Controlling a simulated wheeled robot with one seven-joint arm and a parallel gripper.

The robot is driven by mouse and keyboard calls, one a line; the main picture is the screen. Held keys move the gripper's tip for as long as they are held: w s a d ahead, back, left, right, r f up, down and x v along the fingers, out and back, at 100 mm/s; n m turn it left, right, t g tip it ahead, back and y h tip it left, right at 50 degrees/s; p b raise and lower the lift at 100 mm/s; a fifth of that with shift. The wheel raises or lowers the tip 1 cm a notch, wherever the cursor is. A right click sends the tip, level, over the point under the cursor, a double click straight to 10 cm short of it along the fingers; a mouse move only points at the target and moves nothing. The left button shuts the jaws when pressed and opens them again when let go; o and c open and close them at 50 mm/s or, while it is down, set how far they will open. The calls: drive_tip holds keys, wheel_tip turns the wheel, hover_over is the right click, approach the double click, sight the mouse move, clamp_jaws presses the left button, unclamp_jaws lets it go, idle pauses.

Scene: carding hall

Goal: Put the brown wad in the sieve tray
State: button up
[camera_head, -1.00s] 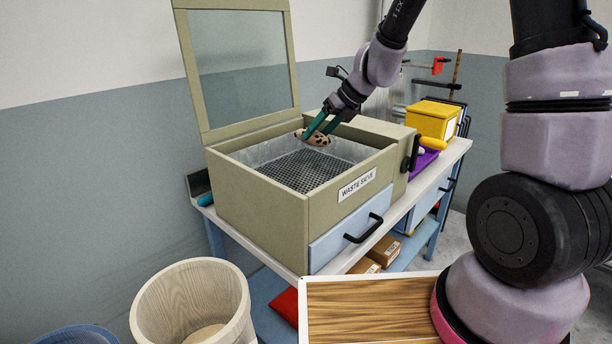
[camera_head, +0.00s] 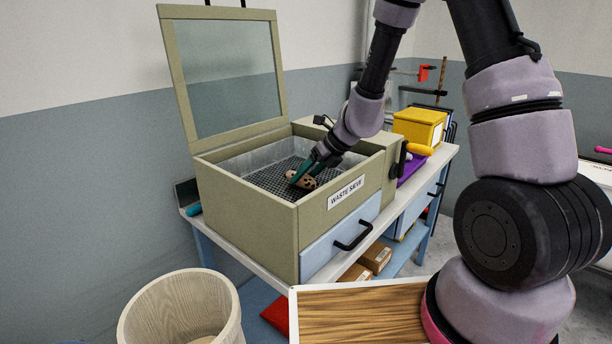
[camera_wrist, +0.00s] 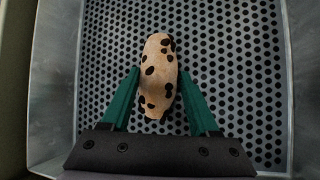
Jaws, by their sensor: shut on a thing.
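The brown wad (camera_head: 310,183) is a tan lump with dark patches. It also fills the middle of the wrist view (camera_wrist: 158,60), lengthwise between my green fingers. My gripper (camera_head: 302,177) is shut on the wad, pointing down inside the box labelled "WASTE SIEVE". The sieve tray (camera_head: 262,180) is the dark perforated floor with grey metal walls inside this box. Its holes show around the wad in the wrist view (camera_wrist: 235,60). The wad is low over the tray; I cannot tell whether it touches the mesh.
The box's framed glass lid (camera_head: 232,80) stands open at the back. A drawer with a black handle (camera_head: 352,236) is below the label. A yellow box (camera_head: 418,128) stands to the right on the bench. A pale round bin (camera_head: 185,305) and a wooden-topped surface (camera_head: 350,315) are in front.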

drive_tip(key=shift+f, duration=0.15)
drive_tip(key=o, duration=1.1)
drive_tip(key=shift+d+r, duration=0.1)
drive_tip(key=shift+r, duration=0.15)
drive_tip(key=s+d+r+n, duration=0.3)
drive_tip(key=d+r, duration=0.1)
drive_tip(key=r, duration=0.5)
drive_tip(key=s+d+r+n, duration=0.4)
drive_tip(key=r, duration=0.4)
drive_tip(key=s+d+r+n+t+h, duration=0.1)
drive_tip(key=s+d+r+n, duration=0.2)
drive_tip(key=s+r+n, duration=0.1)
drive_tip(key=s+d+r+n+t+h, duration=0.1)
drive_tip(key=s+d+r+n, duration=0.3)
drive_tip(key=n, duration=0.4)
drive_tip(key=s+d+r+n+t+h, duration=0.2)
drive_tip(key=s+d+r+n, duration=0.2)
drive_tip(key=s+n, duration=0.1)
drive_tip(key=shift+s+r+n+h, duration=0.25)
drive_tip(key=shift+s+n+h, duration=0.15)
drive_tip(key=shift+s, duration=0.45)
